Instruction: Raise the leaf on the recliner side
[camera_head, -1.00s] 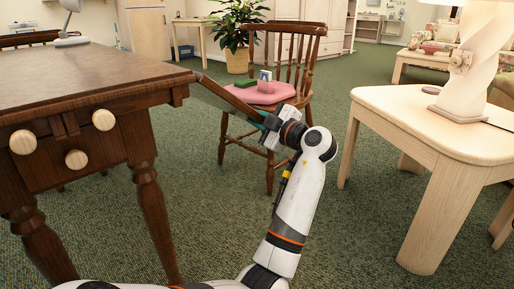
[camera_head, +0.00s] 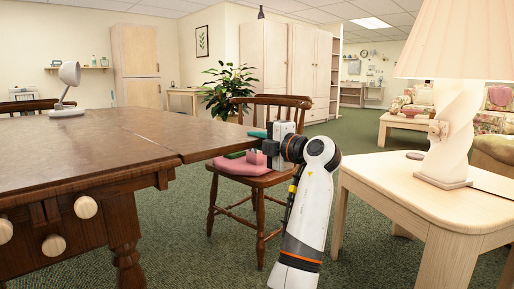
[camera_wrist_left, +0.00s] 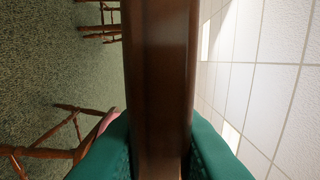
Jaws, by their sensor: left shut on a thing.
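The dark wooden table (camera_head: 70,140) stands at the left in the head view. Its leaf (camera_head: 185,129) extends to the right from a seam in the top and looks about level with the tabletop. My left gripper (camera_head: 262,141) is at the leaf's outer right end. In the left wrist view the leaf's edge (camera_wrist_left: 160,75) runs between the two green fingers of my left gripper (camera_wrist_left: 160,155), which are shut on it. What is under the leaf is mostly hidden. My right gripper is not in view.
A wooden chair (camera_head: 275,101) with a pink cushion (camera_head: 232,167) stands behind the leaf and gripper. A pale side table (camera_head: 385,178) with a lamp (camera_head: 452,120) is close to the right of my arm. A white desk lamp (camera_head: 68,75) stands on the table.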

